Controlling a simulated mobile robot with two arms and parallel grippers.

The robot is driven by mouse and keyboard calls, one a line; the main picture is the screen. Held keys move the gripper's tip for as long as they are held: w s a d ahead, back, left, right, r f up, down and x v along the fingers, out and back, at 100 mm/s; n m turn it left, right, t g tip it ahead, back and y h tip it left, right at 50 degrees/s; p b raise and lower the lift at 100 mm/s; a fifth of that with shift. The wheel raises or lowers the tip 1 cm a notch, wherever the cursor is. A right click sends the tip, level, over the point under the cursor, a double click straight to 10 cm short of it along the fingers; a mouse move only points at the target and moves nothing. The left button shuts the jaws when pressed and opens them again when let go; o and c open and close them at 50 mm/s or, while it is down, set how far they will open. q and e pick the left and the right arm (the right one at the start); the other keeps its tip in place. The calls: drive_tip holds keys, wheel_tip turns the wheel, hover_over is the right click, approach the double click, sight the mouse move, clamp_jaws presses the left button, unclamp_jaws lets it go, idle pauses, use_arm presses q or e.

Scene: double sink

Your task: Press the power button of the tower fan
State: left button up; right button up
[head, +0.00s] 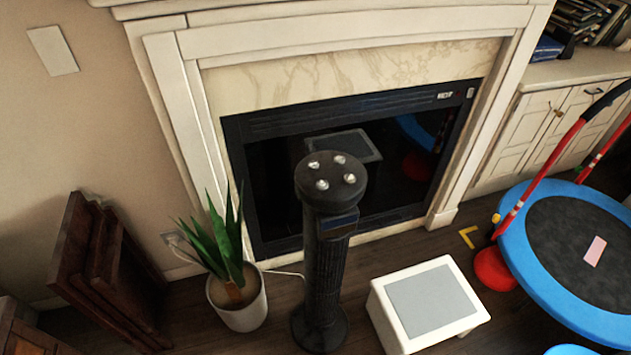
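The black tower fan (324,255) stands upright on the floor in the middle of the head view, in front of the fireplace. Its round top (331,174) faces up and carries several small silvery buttons (340,159). Which of them is the power button I cannot tell. A small dark panel (338,224) sits on the front just below the top. The fan's round base rests on the floor. Neither of my grippers is in the head view.
A potted plant (238,300) stands close left of the fan. A white step stool (400,340) is to its right, and a blue-rimmed trampoline (514,262) with a red handle is farther right. Dark wooden panels (90,262) lean at the left. Some dark floor between them is free.

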use_arm(q)
clamp_jaws()
idle(1.7)
